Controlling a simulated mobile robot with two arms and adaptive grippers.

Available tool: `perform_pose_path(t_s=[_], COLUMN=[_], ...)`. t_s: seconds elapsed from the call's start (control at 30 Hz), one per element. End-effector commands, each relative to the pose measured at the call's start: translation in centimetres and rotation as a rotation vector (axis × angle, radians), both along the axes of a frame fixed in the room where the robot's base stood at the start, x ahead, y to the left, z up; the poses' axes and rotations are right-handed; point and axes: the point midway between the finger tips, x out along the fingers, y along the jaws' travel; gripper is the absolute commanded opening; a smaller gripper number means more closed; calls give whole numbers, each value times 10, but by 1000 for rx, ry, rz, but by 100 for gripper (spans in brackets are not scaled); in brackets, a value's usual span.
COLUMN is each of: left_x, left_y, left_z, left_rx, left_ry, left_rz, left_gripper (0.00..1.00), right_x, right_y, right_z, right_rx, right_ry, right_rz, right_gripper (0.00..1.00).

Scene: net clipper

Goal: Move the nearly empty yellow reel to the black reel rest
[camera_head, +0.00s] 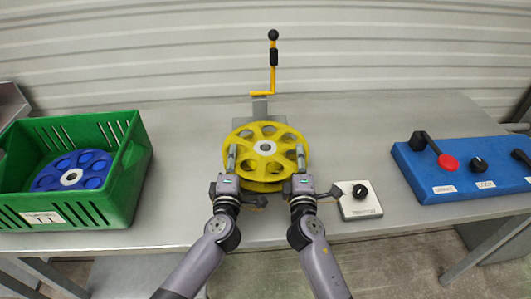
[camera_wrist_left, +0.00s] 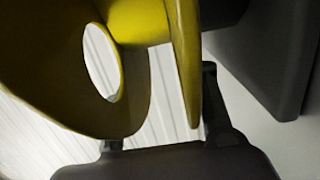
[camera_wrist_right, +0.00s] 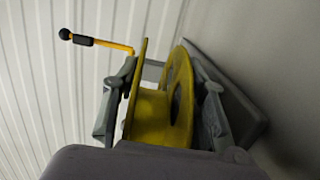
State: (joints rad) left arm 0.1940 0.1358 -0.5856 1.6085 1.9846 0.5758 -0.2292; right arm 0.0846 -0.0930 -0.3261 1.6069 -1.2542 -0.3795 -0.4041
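The yellow reel (camera_head: 244,139) lies near the middle of the table, its spoked face up and its hub bare in the head view. My left gripper (camera_head: 232,158) is at its left rim and my right gripper (camera_head: 300,158) at its right rim. In the right wrist view the reel (camera_wrist_right: 150,117) sits between my spread fingers. In the left wrist view the reel's flanges (camera_wrist_left: 40,75) fill much of the picture and partly hide the fingers. I cannot tell whether either gripper presses on it. I cannot make out a black reel rest with certainty.
A green crate (camera_head: 127,178) holding a blue reel (camera_head: 50,178) stands left. A yellow crank with a black knob (camera_head: 273,35) rises behind the yellow reel. A small knob box (camera_head: 360,208) is close to my right gripper. A blue control panel (camera_head: 440,190) is at right.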

Motion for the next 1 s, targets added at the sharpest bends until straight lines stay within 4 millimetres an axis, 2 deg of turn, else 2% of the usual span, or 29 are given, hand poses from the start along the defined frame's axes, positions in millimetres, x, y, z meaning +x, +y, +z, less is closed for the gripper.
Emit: perform_pose_path(t_s=[0.07,0.53,1.0], left_x=[0,0,0], left_y=[0,0,0], left_z=[0,0,4], left_rx=[0,0,0], left_ry=[0,1,-1], left_rz=[0,0,0], left_gripper=[32,1,0], right_x=[0,0,0], right_y=[0,0,0], right_z=[0,0,4], right_rx=[0,0,0], right_ry=[0,0,-2], right_rz=[0,0,0], right_gripper=[32,1,0])
